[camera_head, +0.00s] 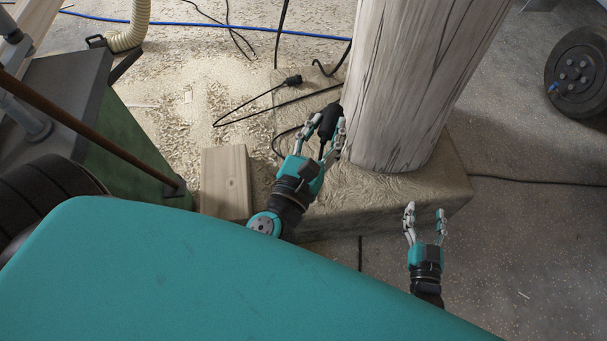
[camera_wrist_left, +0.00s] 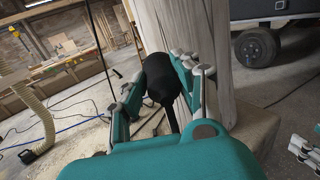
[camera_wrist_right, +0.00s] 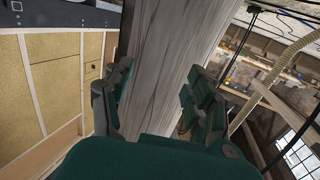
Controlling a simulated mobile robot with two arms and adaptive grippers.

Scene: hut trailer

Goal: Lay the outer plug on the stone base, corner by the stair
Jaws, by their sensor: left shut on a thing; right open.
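My left gripper (camera_head: 327,130) is shut on a black plug (camera_head: 330,115) with a cord, just left of the wooden post. In the left wrist view the plug (camera_wrist_left: 160,78) sits between the fingers, its cord end pointing down. The gripper is over the left part of the stone base (camera_head: 420,192), which carries the post; whether the plug touches the base I cannot tell. A second black plug (camera_head: 293,80) on a looped cord lies further back. My right gripper (camera_head: 425,215) is open and empty, in front of the base's right part.
The thick wooden post (camera_head: 405,80) stands close right of my left gripper. A pale wooden block (camera_head: 226,180) is left of the base. Shavings, cords and a blue cable (camera_head: 200,25) cover the floor behind. A wheel (camera_head: 577,72) stands far right; the right floor is mostly free.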

